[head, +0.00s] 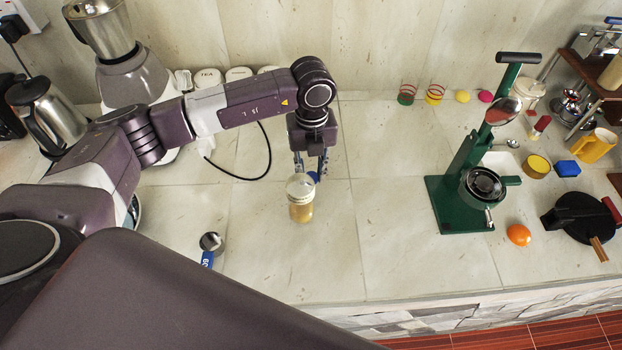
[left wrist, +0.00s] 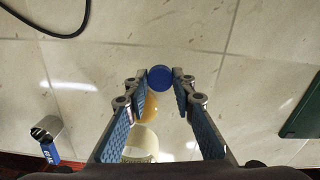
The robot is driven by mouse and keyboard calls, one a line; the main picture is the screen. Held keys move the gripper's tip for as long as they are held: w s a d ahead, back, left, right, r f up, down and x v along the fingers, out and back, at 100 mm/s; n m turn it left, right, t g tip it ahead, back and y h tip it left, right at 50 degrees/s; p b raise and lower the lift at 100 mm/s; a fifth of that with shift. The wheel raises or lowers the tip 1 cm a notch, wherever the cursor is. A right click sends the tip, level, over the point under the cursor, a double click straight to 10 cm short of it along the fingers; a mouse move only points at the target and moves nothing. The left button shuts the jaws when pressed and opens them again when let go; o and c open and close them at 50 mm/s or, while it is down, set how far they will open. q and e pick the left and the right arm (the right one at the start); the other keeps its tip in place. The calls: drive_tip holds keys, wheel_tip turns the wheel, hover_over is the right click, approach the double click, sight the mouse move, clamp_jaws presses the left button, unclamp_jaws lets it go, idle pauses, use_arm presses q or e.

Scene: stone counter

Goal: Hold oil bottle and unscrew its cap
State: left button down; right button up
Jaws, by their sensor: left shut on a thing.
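My left gripper (head: 310,172) reaches down over the counter from the left. Its fingers are closed in on a small round blue cap (head: 314,177). In the left wrist view, the blue cap (left wrist: 160,78) sits between the fingertips (left wrist: 166,78). The oil bottle (head: 301,210) has yellow contents and a pale rounded end; it is just in front of the fingers in the head view. In the left wrist view, the bottle (left wrist: 139,146) shows beside and below the cap, partly between the fingers. I cannot tell whether cap and bottle are joined. My right gripper is not in view.
A small metal cup with a blue handle (head: 208,262) lies to the left near the front. A green press (head: 460,208), an orange (head: 518,235) and a black round iron (head: 580,222) stand to the right. A black cable (head: 240,178) lies behind. Counter around the bottle is clear.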

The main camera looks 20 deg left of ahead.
sight(311, 176)
use_arm(q)
wheel_tip(311, 176, down, 4)
drive_tip(key=shift+r+p, duration=0.15)
drive_tip(key=shift+p, duration=0.3)
drive_tip(key=shift+f, duration=0.35)
drive_tip(key=shift+f, duration=0.1)
drive_tip(key=c, duration=1.6)
unclamp_jaws()
